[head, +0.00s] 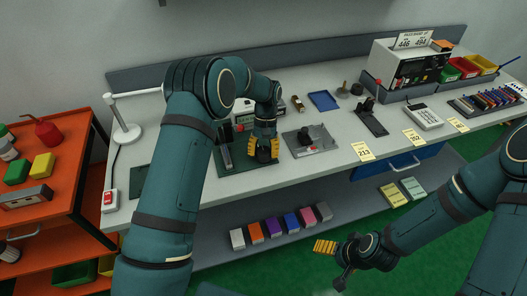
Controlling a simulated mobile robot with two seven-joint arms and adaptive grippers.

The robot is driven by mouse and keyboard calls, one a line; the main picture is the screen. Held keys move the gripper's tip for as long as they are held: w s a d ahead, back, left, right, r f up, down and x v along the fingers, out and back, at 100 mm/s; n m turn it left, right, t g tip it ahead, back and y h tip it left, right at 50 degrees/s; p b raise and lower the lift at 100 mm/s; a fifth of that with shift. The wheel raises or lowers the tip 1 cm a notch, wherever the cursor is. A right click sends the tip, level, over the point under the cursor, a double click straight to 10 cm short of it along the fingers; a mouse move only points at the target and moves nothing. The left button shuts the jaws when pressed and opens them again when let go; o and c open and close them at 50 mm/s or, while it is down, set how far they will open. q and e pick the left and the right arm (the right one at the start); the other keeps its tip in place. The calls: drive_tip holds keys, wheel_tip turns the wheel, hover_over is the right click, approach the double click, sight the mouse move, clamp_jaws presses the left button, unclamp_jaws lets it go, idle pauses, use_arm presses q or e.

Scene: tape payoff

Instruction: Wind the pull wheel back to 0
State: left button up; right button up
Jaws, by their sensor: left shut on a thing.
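My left gripper (263,150) reaches down from above onto the device on the dark green mat (236,180). Its yellow-padded fingers are shut on a small dark part between them, which looks like the pull wheel (263,156). The fingers hide most of the wheel, and I cannot read any scale or mark on it. A dark upright piece (226,152) stands on the mat just left of the gripper. A pale box with a dark face (243,118) stands behind. My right gripper (333,264) hangs low in front of the bench, apart from everything, its fingers seemingly spread and empty.
A grey plate with a black knob (310,139) lies right of the mat. A blue tray (324,101), a black stand (370,118) and a white keypad device (423,117) are farther right. A white lamp (126,131) and red switch (108,199) are at left.

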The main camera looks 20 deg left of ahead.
use_arm(q)
drive_tip(key=shift+s+f, duration=0.15)
drive_tip(key=o, duration=1)
drive_tip(key=shift+o, duration=1)
